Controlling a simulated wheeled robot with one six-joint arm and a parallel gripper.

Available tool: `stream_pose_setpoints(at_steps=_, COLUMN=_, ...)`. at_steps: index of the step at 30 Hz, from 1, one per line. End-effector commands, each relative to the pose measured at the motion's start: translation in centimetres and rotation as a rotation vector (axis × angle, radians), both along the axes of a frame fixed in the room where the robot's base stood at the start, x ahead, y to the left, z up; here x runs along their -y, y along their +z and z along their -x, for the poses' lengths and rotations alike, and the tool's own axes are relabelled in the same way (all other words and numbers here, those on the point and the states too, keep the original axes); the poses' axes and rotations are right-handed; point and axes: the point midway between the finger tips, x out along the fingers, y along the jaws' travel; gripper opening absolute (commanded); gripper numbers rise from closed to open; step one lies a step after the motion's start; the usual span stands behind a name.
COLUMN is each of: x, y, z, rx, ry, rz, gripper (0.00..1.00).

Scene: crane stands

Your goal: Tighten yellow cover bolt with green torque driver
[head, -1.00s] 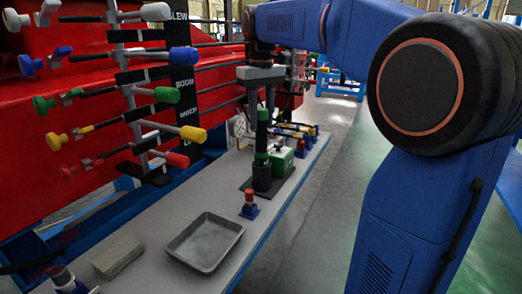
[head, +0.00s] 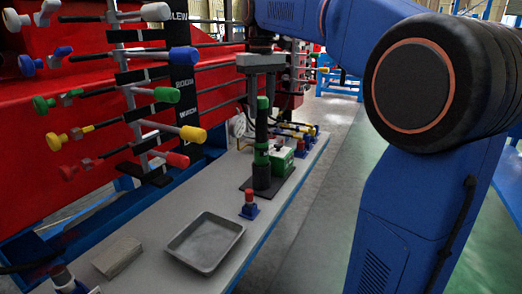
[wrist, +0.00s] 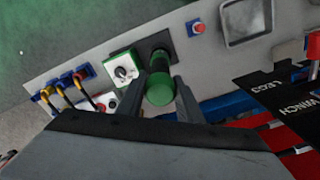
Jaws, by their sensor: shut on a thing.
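My gripper (head: 262,98) is shut on the green torque driver (head: 262,128), a dark upright tool with green bands and a green top. In the wrist view its round green end (wrist: 160,90) sits between the two fingers (wrist: 158,100). The driver's lower end is at the dark cylindrical holder (head: 262,177) on a black base plate; I cannot tell whether it is still inside. At the left, a yellow-ended rod (head: 193,134) and a yellow knob (head: 56,141) stick out from the red panel. I cannot tell which yellow part is the cover bolt.
A green box with a dial (head: 281,158) stands close beside the holder. A small red-topped blue block (head: 249,204), a grey tray (head: 206,242) and a grey block (head: 117,256) are on the bench. Colored rods project over its left side. Open floor (head: 325,175) lies right.

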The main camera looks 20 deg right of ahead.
Motion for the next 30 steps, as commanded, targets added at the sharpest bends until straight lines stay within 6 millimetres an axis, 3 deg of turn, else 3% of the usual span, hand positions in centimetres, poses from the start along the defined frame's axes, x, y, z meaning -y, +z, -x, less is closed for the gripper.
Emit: stream_pose_setpoints(at_steps=30, x=0.0, y=3.7, z=0.0, rx=0.003, ry=0.0, rz=0.0, gripper=0.0)
